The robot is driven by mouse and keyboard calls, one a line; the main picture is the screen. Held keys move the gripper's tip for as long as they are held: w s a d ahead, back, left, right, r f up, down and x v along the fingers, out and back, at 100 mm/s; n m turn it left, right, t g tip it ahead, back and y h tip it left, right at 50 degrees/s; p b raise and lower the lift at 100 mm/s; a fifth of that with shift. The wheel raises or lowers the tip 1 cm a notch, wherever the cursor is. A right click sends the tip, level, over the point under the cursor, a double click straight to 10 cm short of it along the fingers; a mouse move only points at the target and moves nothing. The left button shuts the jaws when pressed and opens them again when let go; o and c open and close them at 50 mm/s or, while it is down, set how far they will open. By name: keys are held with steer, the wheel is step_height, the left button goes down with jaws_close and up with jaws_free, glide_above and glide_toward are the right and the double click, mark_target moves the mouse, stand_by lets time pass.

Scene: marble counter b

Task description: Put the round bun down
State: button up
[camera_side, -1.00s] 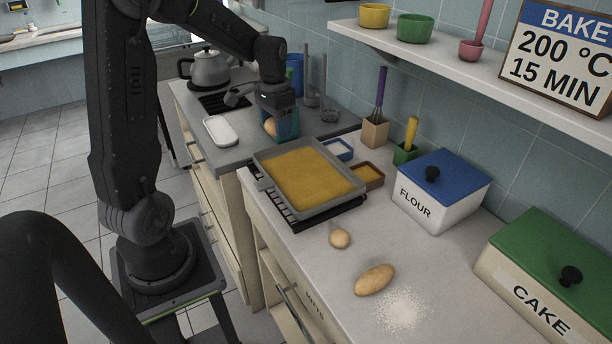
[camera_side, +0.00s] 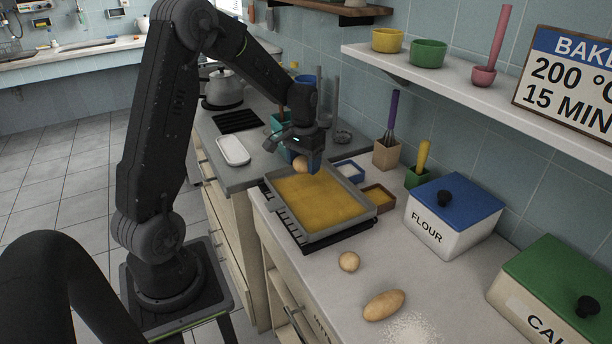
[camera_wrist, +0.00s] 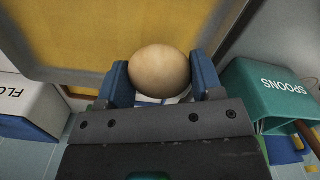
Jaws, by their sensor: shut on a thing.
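A round tan bun (camera_side: 300,165) is held in my gripper (camera_side: 307,166) above the far end of the baking tray (camera_side: 368,212). In the wrist view the bun (camera_wrist: 160,71) sits between the two blue fingers of my gripper (camera_wrist: 160,77), which touch it on both sides. The tray's yellow-brown floor (camera_wrist: 75,40) shows behind the bun. Another small round bun (camera_side: 349,262) and a longer oval bun (camera_side: 384,305) lie on the counter in front of the tray.
A green SPOONS holder (camera_wrist: 272,95) stands close to my gripper. Small blue (camera_side: 349,172) and brown (camera_side: 378,196) dishes sit beside the tray. The FLOUR box (camera_side: 452,225) and CAKE box (camera_side: 560,285) stand right. A white dish (camera_side: 233,151) lies left.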

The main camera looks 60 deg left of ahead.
mark_target(306, 184)
steer(key=shift+w+d+f, duration=0.15)
steer(key=shift+w+f, duration=0.05)
steer(key=shift+f, duration=1.95)
steer(key=shift+f, duration=0.1)
steer(key=o, duration=0.9)
